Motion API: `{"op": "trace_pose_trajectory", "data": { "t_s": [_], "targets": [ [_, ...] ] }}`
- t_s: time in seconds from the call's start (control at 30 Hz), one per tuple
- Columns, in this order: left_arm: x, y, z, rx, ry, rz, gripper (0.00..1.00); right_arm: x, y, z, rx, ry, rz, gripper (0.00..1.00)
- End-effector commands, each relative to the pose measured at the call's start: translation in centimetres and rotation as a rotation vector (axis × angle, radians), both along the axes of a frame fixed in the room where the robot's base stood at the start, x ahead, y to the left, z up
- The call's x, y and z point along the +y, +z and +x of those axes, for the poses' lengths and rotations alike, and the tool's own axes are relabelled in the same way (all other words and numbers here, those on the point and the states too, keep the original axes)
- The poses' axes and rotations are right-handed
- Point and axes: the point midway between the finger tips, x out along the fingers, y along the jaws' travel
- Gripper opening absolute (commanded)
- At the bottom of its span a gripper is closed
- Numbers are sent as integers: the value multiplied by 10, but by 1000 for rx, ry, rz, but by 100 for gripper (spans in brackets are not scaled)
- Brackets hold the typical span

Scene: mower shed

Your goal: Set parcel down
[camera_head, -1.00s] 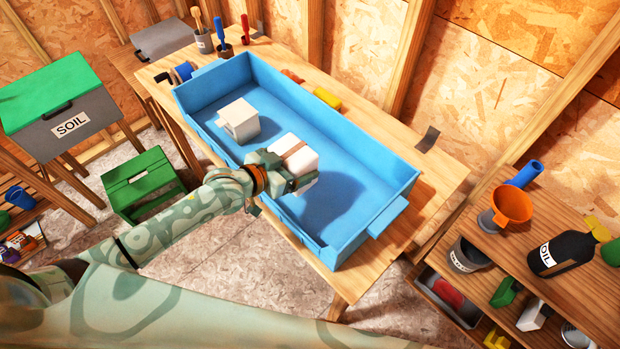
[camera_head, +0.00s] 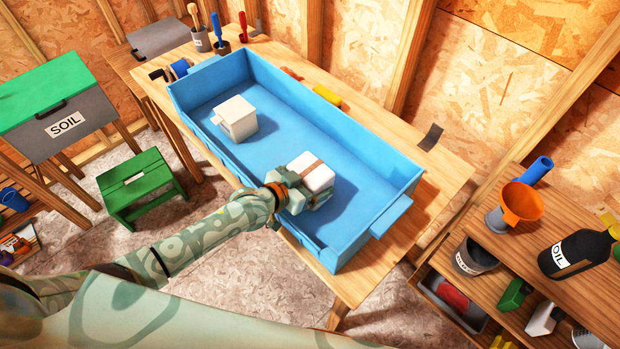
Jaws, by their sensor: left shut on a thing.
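A second white box (camera_head: 236,119) stands in the tray's left part, apart from the parcel. My right gripper is not in view.
The tray stands on a wooden bench (camera_head: 437,178). Red, yellow and blue items lie along the bench's back edge. A shelf at right holds an orange funnel (camera_head: 521,203) and a black oil bottle (camera_head: 577,254). The tray's right part is free. A green stool (camera_head: 146,187) stands at left.

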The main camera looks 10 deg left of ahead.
Motion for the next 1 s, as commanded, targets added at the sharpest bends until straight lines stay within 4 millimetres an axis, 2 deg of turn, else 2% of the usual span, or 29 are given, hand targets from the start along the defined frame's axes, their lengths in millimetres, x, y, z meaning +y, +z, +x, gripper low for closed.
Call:
{"op": "trace_pose_trajectory", "data": {
  "t_s": [0.03, 0.07, 0.1, 0.37, 0.43, 0.8, 1.0],
  "targets": [
    [0, -2, 0, 0, 0, 0, 62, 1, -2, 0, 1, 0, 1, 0],
    [0, -3, 0, 1, 0, 1, 94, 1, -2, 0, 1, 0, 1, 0],
    [0, -2, 0, 1, 0, 1, 100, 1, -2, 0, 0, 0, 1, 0],
    [0, 2, 0, 0, 0, 0, 100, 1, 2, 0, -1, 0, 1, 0],
    [4, 5, -6, 1, 0, 1, 100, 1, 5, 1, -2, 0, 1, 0],
    [46, 37, -70, 2, -1, 2, 100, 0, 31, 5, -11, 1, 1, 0],
    [59, 45, -90, 2, -1, 0, 100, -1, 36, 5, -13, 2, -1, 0]
  ]
}}
